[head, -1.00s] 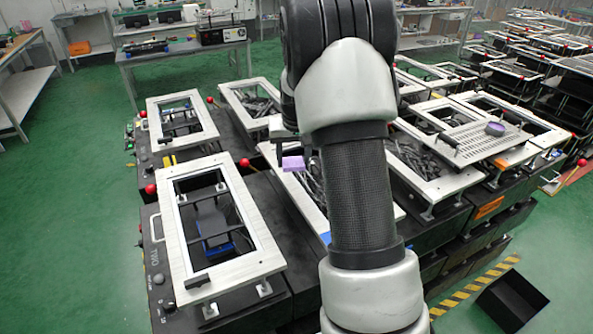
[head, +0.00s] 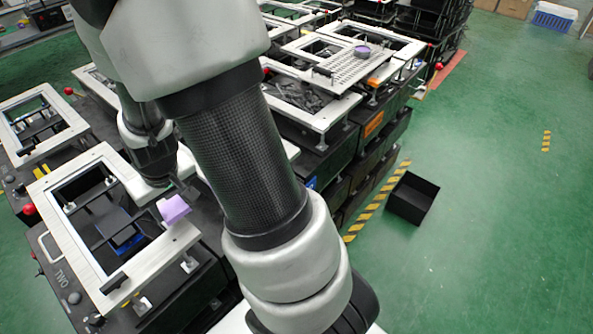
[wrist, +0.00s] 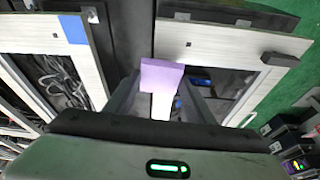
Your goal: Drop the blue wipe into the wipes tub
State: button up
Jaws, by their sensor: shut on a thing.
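My gripper (wrist: 165,100) is shut on a lavender folded piece (wrist: 162,75), perhaps the wipe, though it looks more purple than blue. The piece also shows in the head view (head: 173,209), held above the right edge of the nearest white-framed fixture (head: 62,240). My arm hides part of the gripper there. A black open-topped bin (head: 413,198) stands on the green floor to the right, apart from the gripper. It may be the tub; I see no label on it.
White frames on black benches fill the left and middle. A perforated plate (head: 345,68) with a purple round thing (head: 362,51) lies farther back. A yellow-black floor stripe (head: 377,201) runs beside the bin. Open green floor (head: 500,220) lies to the right.

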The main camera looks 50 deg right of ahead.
aim_at(413, 198)
jog(key=k+z, duration=0.15)
jog(key=z, duration=0.3)
jog(key=k+l+z, duration=0.1)
jog(key=z, duration=0.35)
jog(key=i+l+z, duration=0.15)
jog(key=z, duration=1.05)
jog(key=j+z, duration=0.3)
jog(key=k+j+z, duration=0.1)
jog(key=z, duration=0.15)
